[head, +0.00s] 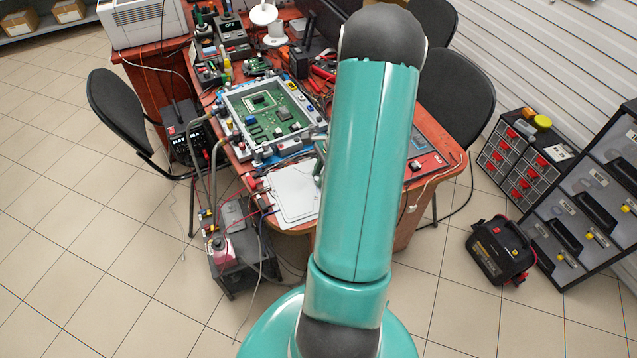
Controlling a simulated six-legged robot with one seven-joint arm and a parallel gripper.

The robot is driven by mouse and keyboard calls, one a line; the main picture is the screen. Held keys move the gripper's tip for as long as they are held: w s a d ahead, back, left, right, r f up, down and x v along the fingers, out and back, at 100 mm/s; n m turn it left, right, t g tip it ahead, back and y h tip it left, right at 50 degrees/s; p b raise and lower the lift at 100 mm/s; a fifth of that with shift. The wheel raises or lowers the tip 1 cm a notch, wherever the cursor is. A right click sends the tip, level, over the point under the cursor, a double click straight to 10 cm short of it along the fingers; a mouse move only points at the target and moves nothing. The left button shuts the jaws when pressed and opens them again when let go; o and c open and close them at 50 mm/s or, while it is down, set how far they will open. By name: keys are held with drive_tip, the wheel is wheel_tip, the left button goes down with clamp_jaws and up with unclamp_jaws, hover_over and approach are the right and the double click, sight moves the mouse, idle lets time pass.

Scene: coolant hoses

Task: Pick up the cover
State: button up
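A flat, pale grey-white plate with rounded corners, which looks like the cover (292,196), lies at the near end of the red-brown workbench (447,160). Its right side runs close to my teal arm, which hides part of the bench. A small greenish-grey part, apparently of my gripper (320,158), shows at the left edge of my arm, by the cover's right side. The rest of my gripper is hidden behind the arm. I cannot tell whether its fingers are open or shut, or whether they touch the cover.
An open tray with a green circuit board (274,112) sits behind the cover. Hoses and cables run down the bench's left side to a low dark unit (240,262). Black chairs (125,108) flank the bench. A black case (500,250) stands on the floor at right.

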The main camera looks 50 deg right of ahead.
drive_tip(key=shift+c, duration=0.5)
drive_tip(key=shift+r, duration=0.55)
wheel_tip(320, 180, up, 2)
drive_tip(key=shift+r, duration=0.2)
drive_tip(key=s+a+r, duration=0.7)
drive_tip(key=a+r, duration=0.2)
drive_tip(key=a, duration=0.2)
drive_tip(key=shift+s+a+r, duration=0.25)
drive_tip(key=shift+s+a, duration=0.1)
drive_tip(key=shift+a, duration=0.05)
drive_tip(key=shift+w+d, duration=0.1)
